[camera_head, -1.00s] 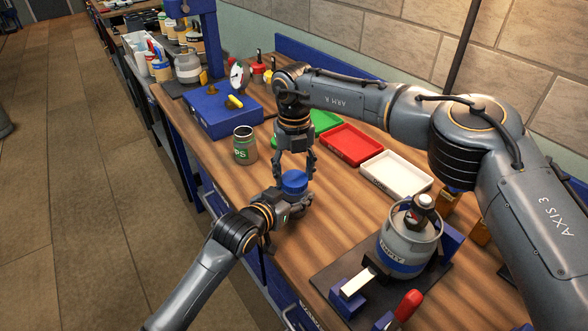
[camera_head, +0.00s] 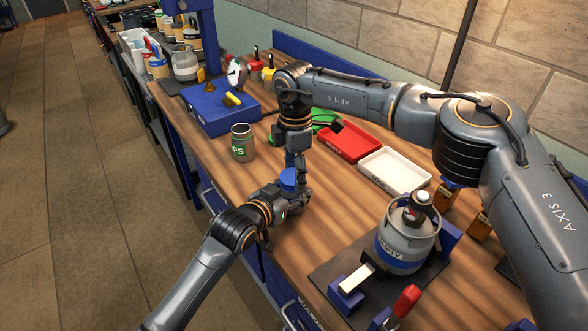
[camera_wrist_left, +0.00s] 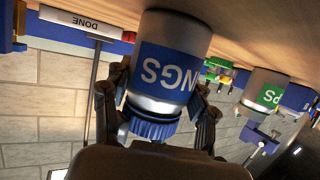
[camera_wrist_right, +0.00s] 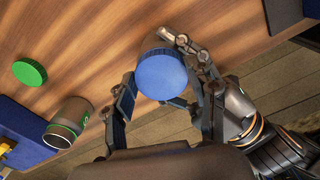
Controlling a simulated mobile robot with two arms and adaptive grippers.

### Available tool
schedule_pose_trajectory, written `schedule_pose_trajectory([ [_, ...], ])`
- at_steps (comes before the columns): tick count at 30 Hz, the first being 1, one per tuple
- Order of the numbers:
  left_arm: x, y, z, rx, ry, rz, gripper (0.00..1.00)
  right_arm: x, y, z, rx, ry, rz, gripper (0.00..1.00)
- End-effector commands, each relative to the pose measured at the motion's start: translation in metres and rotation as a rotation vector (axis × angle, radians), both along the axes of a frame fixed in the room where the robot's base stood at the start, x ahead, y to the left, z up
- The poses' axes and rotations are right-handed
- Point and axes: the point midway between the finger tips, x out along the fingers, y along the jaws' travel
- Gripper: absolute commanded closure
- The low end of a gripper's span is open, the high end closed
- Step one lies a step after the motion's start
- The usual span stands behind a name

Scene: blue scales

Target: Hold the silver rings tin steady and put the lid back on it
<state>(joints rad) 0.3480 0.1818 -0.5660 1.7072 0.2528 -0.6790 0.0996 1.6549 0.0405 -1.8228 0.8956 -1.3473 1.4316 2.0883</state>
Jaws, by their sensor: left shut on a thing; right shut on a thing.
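The silver rings tin (camera_wrist_left: 172,55) has a blue label and shows upside down in the left wrist view. My left gripper (camera_wrist_left: 158,108) is shut on the tin from both sides. In the head view, this gripper (camera_head: 290,200) holds the tin at the table's front side. The blue lid (camera_head: 288,178) sits on the tin's mouth; it also shows in the left wrist view (camera_wrist_left: 152,128). My right gripper (camera_head: 297,166) comes down from above and is shut on the lid. In the right wrist view the lid (camera_wrist_right: 162,75) lies between its fingers. The thread is hidden.
An open green-labelled tin (camera_head: 242,145) stands left of the grippers, and a green lid (camera_wrist_right: 30,72) lies nearby. Red (camera_head: 350,143) and white (camera_head: 394,173) trays lie behind. A grey canister (camera_head: 405,246) stands in a fixture at right. A blue box (camera_head: 215,112) is at far left.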

Motion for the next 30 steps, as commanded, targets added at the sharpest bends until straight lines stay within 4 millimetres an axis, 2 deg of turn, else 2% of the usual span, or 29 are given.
schedule_pose_trajectory([
  [6,-0.0004,0.0001,-0.0016,0.002,0.003,0.0,1.0,-0.0021,0.0003,0.0009,0.001,-0.001,-0.437,0.6],
  [12,-0.0004,0.0001,-0.0017,0.002,0.003,0.0,1.0,-0.0036,0.0007,0.0009,0.002,-0.001,-0.739,0.6],
  [17,-0.0004,0.0,-0.0017,0.002,0.003,0.0,1.0,-0.0039,0.001,0.0009,0.002,-0.001,-0.826,0.6],
  [25,-0.0006,0.0,-0.0019,0.002,0.003,0.0,1.0,-0.0038,0.001,0.001,0.003,-0.001,-0.829,0.6],
  [26,-0.0006,0.0,-0.0019,0.002,0.003,0.0,1.0,-0.0038,0.001,0.001,0.002,-0.002,-0.829,0.38],
  [27,-0.0006,0.0,-0.0019,0.002,0.003,0.0,1.0,-0.0038,0.001,0.001,0.002,-0.002,-0.828,0.3],
  [28,-0.0006,0.0,-0.0019,0.002,0.003,0.0,1.0,-0.0038,0.0009,0.0009,0.002,-0.001,-0.828,0.23],
  [30,-0.0006,0.0,-0.0019,0.002,0.003,0.0,1.0,-0.0038,0.0009,0.0007,0.002,-0.001,-0.828,0.21],
])
